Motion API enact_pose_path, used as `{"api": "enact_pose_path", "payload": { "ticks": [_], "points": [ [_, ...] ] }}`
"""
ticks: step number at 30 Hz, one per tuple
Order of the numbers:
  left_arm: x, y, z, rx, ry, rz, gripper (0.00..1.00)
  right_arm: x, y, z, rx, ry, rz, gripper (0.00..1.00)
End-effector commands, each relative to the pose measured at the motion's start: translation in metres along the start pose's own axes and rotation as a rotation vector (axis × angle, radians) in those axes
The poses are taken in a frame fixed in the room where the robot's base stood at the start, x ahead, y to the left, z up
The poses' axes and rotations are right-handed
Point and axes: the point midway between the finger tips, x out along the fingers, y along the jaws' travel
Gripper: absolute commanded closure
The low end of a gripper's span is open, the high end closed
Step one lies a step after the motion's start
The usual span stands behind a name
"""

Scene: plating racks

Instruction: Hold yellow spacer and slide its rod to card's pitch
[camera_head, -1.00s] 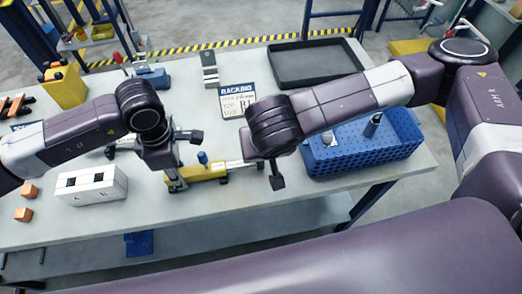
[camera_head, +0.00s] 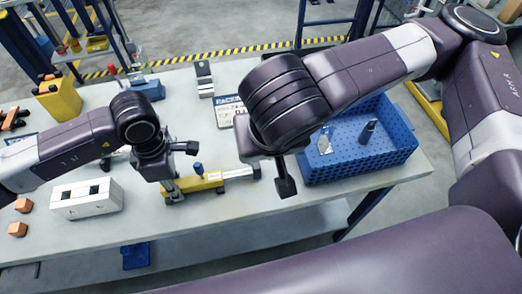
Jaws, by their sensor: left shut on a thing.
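The yellow spacer (camera_head: 205,183) lies on the table at the centre, with a blue knob (camera_head: 198,168) on top. Its pale rod (camera_head: 238,173) sticks out to the right. My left gripper (camera_head: 176,192) is shut on the spacer's left end. My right gripper (camera_head: 285,186) points down to the right of the rod's end, apart from it in the picture; only one dark finger shows clearly, so its opening cannot be judged. The racking card (camera_head: 228,104) lies behind the spacer; my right arm hides most of it, and its pitch cannot be read.
A blue perforated crate (camera_head: 345,170) holding small parts stands at right, close to my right arm. A white block with two dark openings (camera_head: 86,199) and orange pieces (camera_head: 17,229) lie at left. A yellow container (camera_head: 60,101) stands at back left. The table front before the spacer is clear.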

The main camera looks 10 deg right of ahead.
Motion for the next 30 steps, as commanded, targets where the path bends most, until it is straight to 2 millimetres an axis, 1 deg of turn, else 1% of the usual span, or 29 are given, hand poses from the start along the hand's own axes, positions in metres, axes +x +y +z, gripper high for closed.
{"api": "enact_pose_path", "payload": {
  "ticks": [5,6,10,11,19,22,26,30],
  "points": [
    [0.000,0.000,0.000,0.001,-0.001,0.000,1.00,0.000,0.000,0.000,0.000,0.000,0.000,0.78],
    [0.000,0.000,0.000,0.001,-0.001,0.000,0.74,0.000,0.000,0.000,0.000,0.000,0.000,0.78],
    [0.000,0.000,0.000,0.000,-0.001,0.000,0.59,0.000,0.000,0.000,0.000,0.000,-0.001,0.78],
    [0.000,0.000,0.000,0.000,-0.001,0.000,0.58,0.000,0.000,0.000,0.000,0.000,-0.001,0.78],
    [-0.001,0.000,0.000,0.000,-0.001,0.001,0.58,0.000,0.000,0.000,0.000,0.000,-0.001,0.78],
    [-0.007,0.001,0.001,0.000,-0.002,0.002,0.58,0.000,0.000,0.000,0.000,0.000,-0.001,0.78],
    [-0.028,0.001,0.001,0.000,-0.002,0.004,0.58,0.000,0.000,0.000,0.000,0.000,-0.001,0.78],
    [-0.059,0.001,0.001,0.000,-0.002,0.005,0.58,0.000,0.000,0.000,0.000,0.000,-0.001,0.78]
  ]
}}
